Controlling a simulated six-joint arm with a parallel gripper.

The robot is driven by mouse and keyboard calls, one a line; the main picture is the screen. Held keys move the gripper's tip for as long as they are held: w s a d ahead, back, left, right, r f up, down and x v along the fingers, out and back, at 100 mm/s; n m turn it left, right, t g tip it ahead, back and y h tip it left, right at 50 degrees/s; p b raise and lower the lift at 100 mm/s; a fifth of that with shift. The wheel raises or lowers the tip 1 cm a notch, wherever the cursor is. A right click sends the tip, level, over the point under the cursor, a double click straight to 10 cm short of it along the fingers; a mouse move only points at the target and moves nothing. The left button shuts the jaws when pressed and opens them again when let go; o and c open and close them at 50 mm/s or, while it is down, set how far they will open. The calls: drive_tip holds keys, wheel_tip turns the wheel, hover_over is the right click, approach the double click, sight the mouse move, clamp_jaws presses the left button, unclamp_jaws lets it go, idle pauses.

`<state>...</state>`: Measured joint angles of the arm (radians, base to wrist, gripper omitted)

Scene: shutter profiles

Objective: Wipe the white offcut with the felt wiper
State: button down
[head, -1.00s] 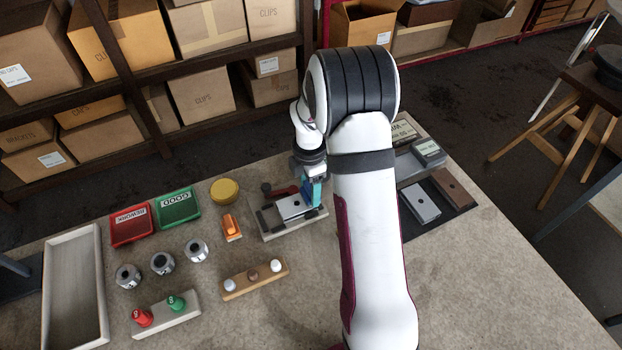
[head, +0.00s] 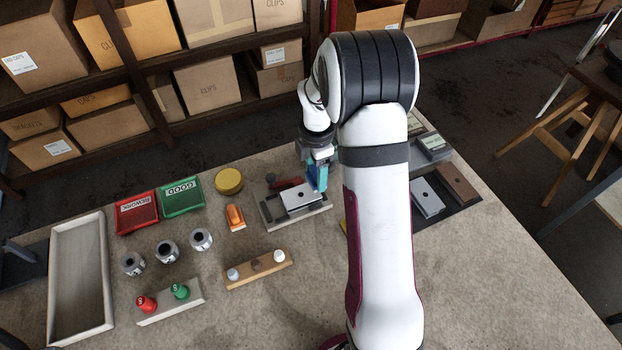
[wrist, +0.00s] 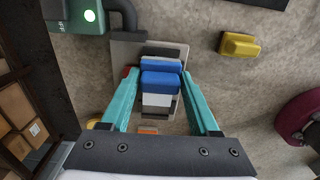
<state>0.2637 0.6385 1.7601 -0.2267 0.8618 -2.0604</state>
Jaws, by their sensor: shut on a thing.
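The white offcut (head: 299,196) lies in a flat grey fixture (head: 283,222) with dark bars. In the wrist view its pale face (wrist: 157,100) shows between my fingers, partly covered by the wiper. My gripper (wrist: 159,74) has two teal fingers and is shut on the blue felt wiper (wrist: 162,82). In the head view my gripper (head: 317,176) is over the right end of the offcut. I cannot tell whether the wiper's underside touches the offcut. My arm hides the area to the right of the fixture.
Left of the fixture are an orange block (head: 235,217), a yellow round tin (head: 229,181), and red (head: 136,212) and green (head: 181,197) bins. A wooden peg block (head: 258,270) stands in front. A yellow block (wrist: 238,46) lies apart from the fixture.

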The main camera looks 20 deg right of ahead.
drive_tip(key=shift+r, duration=2.9)
drive_tip(key=shift+s, duration=0.15)
